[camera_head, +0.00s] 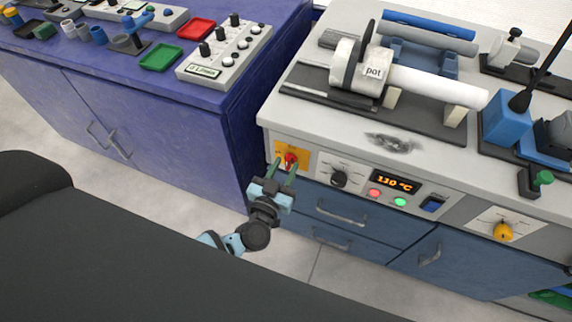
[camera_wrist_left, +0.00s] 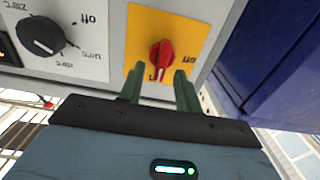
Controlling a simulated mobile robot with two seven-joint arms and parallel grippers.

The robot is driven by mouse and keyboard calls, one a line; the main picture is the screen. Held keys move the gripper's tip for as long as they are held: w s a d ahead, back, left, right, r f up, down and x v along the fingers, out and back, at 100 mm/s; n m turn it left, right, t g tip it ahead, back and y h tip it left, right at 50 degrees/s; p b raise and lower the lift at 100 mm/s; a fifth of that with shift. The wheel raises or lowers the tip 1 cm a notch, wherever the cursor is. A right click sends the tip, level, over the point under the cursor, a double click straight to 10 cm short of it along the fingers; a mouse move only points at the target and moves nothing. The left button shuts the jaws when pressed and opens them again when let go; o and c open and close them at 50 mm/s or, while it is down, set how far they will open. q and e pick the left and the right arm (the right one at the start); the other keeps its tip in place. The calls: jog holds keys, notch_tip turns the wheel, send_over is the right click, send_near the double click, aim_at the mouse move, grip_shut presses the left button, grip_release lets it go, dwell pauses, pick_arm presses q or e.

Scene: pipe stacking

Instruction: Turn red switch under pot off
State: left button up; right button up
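The red switch (camera_head: 290,159) sits on a yellow plate (camera_head: 300,152) on the front panel, below and left of the pot (camera_head: 371,72). In the left wrist view the red switch (camera_wrist_left: 162,53) shows as a knob on the yellow plate (camera_wrist_left: 190,25), with small lettering around it. My left gripper (camera_head: 283,176) is just in front of the switch. Its two green fingers (camera_wrist_left: 158,82) are apart, with a clear gap between them, and their tips are near the knob's lower edge. I cannot tell whether they touch it. My right gripper is not in view.
A black dial (camera_head: 338,178) is right of the switch, then a display (camera_head: 396,183) reading about 130 °C, red and green buttons and a blue rocker switch (camera_head: 433,204). A yellow knob (camera_head: 503,232) is farther right. A purple cabinet (camera_head: 180,140) stands close on the left.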

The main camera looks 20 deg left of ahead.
pick_arm(q)
jog(key=shift+w, duration=0.7)
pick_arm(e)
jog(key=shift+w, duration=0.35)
pick_arm(q)
jog(key=c, duration=0.6)
